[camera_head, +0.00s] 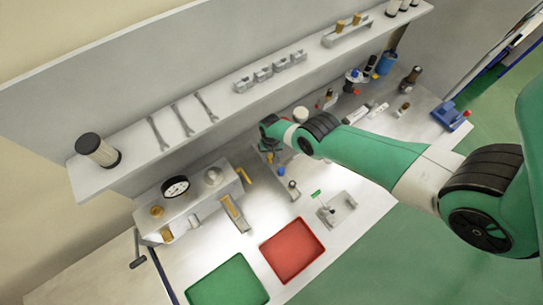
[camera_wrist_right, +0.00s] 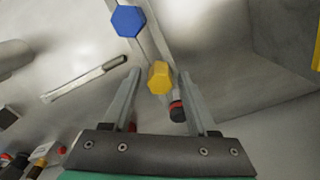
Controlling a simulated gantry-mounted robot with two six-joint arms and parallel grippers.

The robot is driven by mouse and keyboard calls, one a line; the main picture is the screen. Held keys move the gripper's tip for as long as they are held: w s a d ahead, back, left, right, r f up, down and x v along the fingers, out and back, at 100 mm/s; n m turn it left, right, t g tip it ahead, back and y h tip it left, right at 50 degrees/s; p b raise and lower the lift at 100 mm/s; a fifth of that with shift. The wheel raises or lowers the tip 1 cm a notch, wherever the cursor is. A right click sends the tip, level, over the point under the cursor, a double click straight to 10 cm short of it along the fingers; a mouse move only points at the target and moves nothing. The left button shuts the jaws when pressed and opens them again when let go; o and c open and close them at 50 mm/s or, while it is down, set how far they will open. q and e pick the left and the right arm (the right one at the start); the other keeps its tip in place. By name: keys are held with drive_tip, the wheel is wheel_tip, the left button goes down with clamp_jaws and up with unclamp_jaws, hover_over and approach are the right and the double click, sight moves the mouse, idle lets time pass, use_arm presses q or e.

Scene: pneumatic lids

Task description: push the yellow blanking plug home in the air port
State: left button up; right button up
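The yellow blanking plug (camera_wrist_right: 160,78) has a hexagonal head and shows in the right wrist view, on a pale narrow block. How deep it sits in the air port cannot be told. My right gripper (camera_wrist_right: 159,72) is open, one finger on each side of the plug in the picture, with visible gaps to both. Whether the fingers are level with the plug or above it is unclear. My left gripper is not in view.
A blue hexagonal plug (camera_wrist_right: 128,21) sits beyond the yellow one; a red-and-black fitting (camera_wrist_right: 178,110) is near the right finger. A red tray (camera_head: 292,250) and green tray (camera_head: 228,281) lie at the bench front. A shelf (camera_head: 225,105) runs above the bench.

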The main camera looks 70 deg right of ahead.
sight(271, 157)
clamp_jaws()
drive_tip(key=shift+r+p, duration=2.55)
